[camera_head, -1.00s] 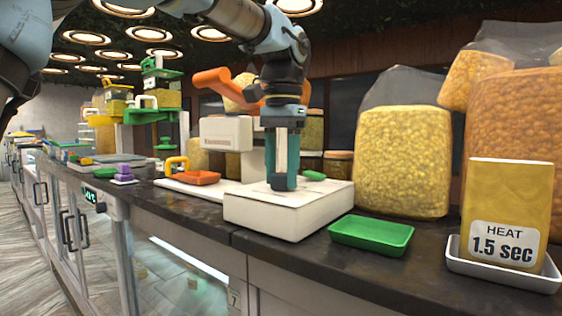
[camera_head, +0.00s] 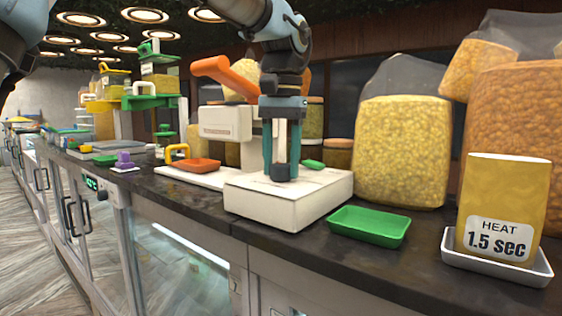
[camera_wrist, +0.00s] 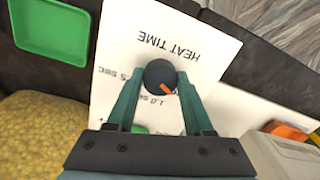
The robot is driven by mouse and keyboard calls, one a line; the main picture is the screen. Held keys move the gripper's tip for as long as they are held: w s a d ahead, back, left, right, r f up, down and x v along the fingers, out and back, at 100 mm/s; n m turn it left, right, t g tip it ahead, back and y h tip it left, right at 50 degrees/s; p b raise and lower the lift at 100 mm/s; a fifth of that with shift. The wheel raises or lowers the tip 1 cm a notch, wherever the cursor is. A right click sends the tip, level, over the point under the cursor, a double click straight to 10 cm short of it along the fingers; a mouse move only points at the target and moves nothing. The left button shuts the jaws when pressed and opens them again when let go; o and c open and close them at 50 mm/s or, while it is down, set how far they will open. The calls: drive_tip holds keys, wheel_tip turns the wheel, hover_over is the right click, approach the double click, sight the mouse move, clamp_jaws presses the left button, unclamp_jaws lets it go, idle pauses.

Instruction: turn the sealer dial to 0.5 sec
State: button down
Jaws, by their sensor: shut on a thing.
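The white sealer box (camera_head: 288,203) stands on the dark counter, and my gripper (camera_head: 281,172) points straight down onto its top. In the wrist view the dark round dial (camera_wrist: 159,73) sits between the tips of my two teal fingers (camera_wrist: 160,82), which are shut on it. The dial's orange pointer (camera_wrist: 166,89) points toward the lower right of that view. The printed words "HEAT TIME" (camera_wrist: 168,48) read upside down. A "1.0 sec" mark (camera_wrist: 153,100) shows below the dial. A mark ending in "5 SEC" (camera_wrist: 117,74) is at left; its first figure is unclear.
A green tray (camera_head: 368,226) lies right of the box. A yellow block marked "HEAT 1.5 sec" (camera_head: 502,205) stands in a white tray (camera_head: 493,264). Big snack bags (camera_head: 402,150) stand behind.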

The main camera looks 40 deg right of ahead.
sight(283, 165)
drive_tip(key=shift+c, duration=1.4)
unclamp_jaws()
wheel_tip(283, 165, up, 11)
drive_tip(key=shift+s+b, duration=0.15)
drive_tip(key=shift+b, duration=0.15)
drive_tip(key=shift+f, duration=0.1)
